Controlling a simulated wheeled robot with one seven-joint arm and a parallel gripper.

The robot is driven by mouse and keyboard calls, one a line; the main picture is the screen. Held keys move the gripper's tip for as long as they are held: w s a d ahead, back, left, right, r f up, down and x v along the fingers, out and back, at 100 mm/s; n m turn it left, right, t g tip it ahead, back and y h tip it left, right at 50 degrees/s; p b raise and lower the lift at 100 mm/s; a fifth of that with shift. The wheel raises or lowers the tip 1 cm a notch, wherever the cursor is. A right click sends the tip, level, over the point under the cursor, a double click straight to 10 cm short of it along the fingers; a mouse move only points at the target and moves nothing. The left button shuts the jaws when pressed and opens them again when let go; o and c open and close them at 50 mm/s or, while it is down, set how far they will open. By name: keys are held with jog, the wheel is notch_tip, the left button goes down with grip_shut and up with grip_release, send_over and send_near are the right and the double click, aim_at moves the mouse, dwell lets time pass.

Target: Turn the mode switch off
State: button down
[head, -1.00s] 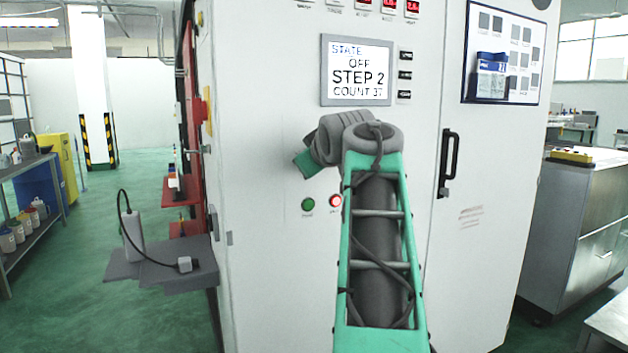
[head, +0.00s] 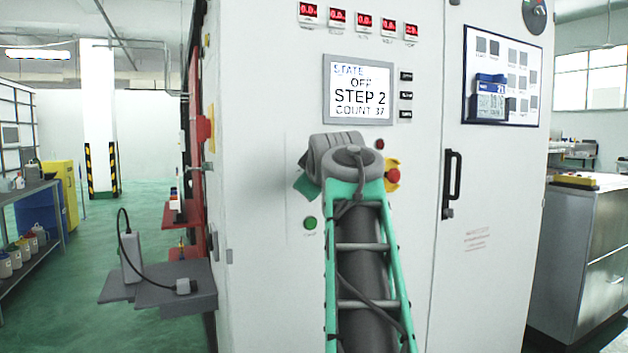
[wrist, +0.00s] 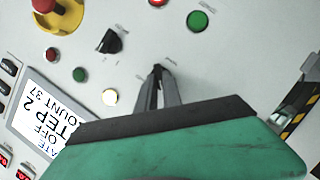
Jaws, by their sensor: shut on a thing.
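In the wrist view my gripper (wrist: 158,92) is close against the pale cabinet panel. Its two dark fingers are shut on a small black switch handle (wrist: 157,71), mostly hidden between them. I take this for the mode switch; its label is too small to read and its angle is hard to tell. In the head view my wrist covers the fingers and the switch; only a green edge of the gripper body shows. The cabinet screen (head: 358,90) reads STATE OFF, STEP 2, COUNT 37.
Another black rotary knob (wrist: 109,41) sits beside my gripper, with a green button (wrist: 197,21) and a lit button (wrist: 110,97) nearby. A red emergency stop on yellow (head: 393,176) is right of my wrist. A black door handle (head: 451,184) is farther right.

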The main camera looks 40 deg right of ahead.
jog(key=c, duration=1.5)
grip_release()
jog(key=shift+w+d+f, duration=0.1)
jog(key=shift+f, duration=0.05)
jog(key=v, duration=0.8)
